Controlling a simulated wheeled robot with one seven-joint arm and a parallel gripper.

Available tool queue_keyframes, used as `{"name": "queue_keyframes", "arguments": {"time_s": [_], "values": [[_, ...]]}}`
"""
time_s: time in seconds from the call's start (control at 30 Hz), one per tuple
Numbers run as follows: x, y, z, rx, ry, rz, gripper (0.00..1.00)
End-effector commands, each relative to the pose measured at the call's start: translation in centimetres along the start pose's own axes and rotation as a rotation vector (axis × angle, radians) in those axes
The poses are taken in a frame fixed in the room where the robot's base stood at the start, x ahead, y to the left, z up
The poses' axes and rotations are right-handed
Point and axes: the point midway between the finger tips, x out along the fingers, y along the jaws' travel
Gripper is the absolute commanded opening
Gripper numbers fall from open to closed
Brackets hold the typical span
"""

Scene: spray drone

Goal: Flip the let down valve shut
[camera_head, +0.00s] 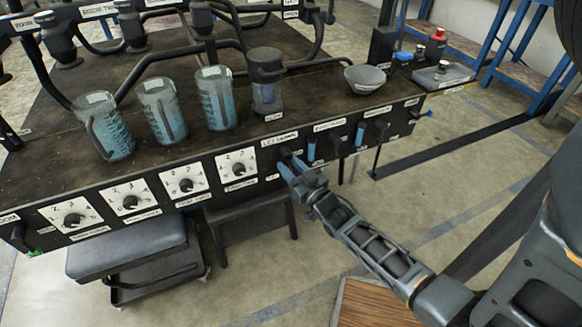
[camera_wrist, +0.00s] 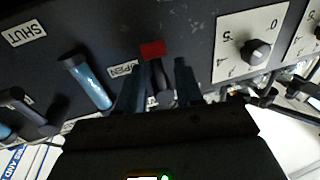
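The let down valve is on the front panel of the bench, under the "LET DOWN" label (camera_head: 280,138). In the head view my gripper (camera_head: 290,168) is at the panel and hides most of the handle. In the wrist view a dark handle (camera_wrist: 163,88) stands between my two fingers (camera_wrist: 160,90), below a small red patch (camera_wrist: 152,49). The fingers are apart, one on each side of the handle; firm contact does not show. An "OPEN" label (camera_wrist: 122,69) is beside the fingers and a "SHUT" label (camera_wrist: 25,33) is farther left.
A blue handle (camera_wrist: 87,82) is beside my gripper on the panel; it also shows in the head view (camera_head: 311,149). Several dials (camera_head: 238,168) line the panel to the left. A stool (camera_head: 130,248) is below.

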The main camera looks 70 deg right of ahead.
Motion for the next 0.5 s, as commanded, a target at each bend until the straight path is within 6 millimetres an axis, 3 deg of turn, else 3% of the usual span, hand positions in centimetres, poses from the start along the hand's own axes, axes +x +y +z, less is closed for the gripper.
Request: {"name": "queue_keyframes", "arguments": {"time_s": [0.5], "values": [[-6.9, 0.0, 0.0, 0.0, -0.001, 0.0, 0.36]]}}
